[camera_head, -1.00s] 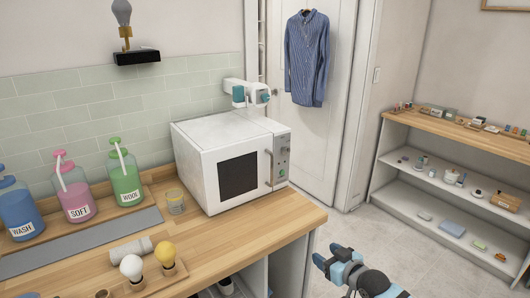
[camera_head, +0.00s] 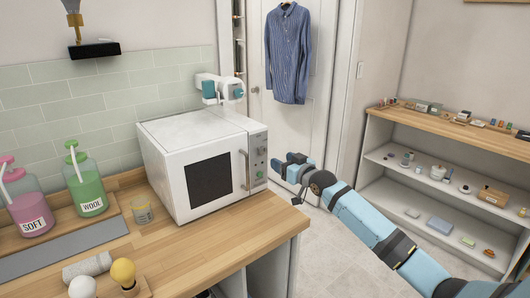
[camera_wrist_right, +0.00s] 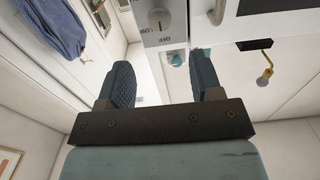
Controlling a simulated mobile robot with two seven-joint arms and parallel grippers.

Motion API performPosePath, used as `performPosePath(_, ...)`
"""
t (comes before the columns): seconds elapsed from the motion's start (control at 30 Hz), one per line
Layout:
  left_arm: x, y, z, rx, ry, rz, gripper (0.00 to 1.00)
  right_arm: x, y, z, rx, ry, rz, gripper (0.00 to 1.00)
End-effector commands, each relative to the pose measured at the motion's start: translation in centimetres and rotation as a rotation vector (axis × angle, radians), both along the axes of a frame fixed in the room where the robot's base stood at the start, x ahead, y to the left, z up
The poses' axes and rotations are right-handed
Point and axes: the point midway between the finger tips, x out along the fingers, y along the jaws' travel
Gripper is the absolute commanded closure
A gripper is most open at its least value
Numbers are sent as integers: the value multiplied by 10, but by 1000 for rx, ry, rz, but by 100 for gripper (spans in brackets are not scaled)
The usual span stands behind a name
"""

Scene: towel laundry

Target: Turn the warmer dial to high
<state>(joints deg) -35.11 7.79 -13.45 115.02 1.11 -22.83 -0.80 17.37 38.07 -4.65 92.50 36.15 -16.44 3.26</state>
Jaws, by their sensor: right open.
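The warmer is a white box (camera_head: 178,178) with a dark window, standing on the wooden counter. Its grey control panel (camera_head: 258,152) is on the right of its front, beside a vertical handle (camera_head: 245,170). In the right wrist view the round dial (camera_wrist_right: 158,18) is near the top edge, with small upside-down lettering that looks like OFF close to it. My right gripper (camera_head: 284,166) is just right of the panel in the head view, apart from it. Its two fingers (camera_wrist_right: 160,80) are spread and empty. My left gripper is not in view.
A small glass jar (camera_head: 142,210) and pink and green bottles (camera_head: 88,187) stand left of the warmer. A white and teal device (camera_head: 220,88) shows above its back. Bulbs lie at the front left. A shelf unit (camera_head: 405,195) stands at the right. Open floor lies between.

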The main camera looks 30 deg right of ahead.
Motion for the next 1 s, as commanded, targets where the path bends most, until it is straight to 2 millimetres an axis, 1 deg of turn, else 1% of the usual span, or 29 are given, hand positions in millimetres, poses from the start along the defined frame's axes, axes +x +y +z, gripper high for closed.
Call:
performPosePath(0.03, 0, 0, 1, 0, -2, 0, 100, 12, 1, 3, 0, -3, -1, 41)
performPosePath(0.2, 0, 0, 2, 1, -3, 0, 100, 46, 4, 2, 1, -1, -1, 41)
performPosePath(0.4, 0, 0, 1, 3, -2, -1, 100, 76, 6, 1, 1, 0, 0, 41)
performPosePath(0.6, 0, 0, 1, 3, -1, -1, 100, 90, 7, 0, -1, 0, 0, 41)
performPosePath(0.9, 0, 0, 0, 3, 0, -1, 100, 91, 8, 0, 0, 0, 1, 41)
performPosePath(0.93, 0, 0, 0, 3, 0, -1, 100, 91, 8, 0, 0, 0, 1, 45)
performPosePath(0.97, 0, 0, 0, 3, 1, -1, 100, 91, 8, 0, 0, 0, 1, 52)
performPosePath(1.0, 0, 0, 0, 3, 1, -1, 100, 91, 8, 0, 0, 0, 1, 61)
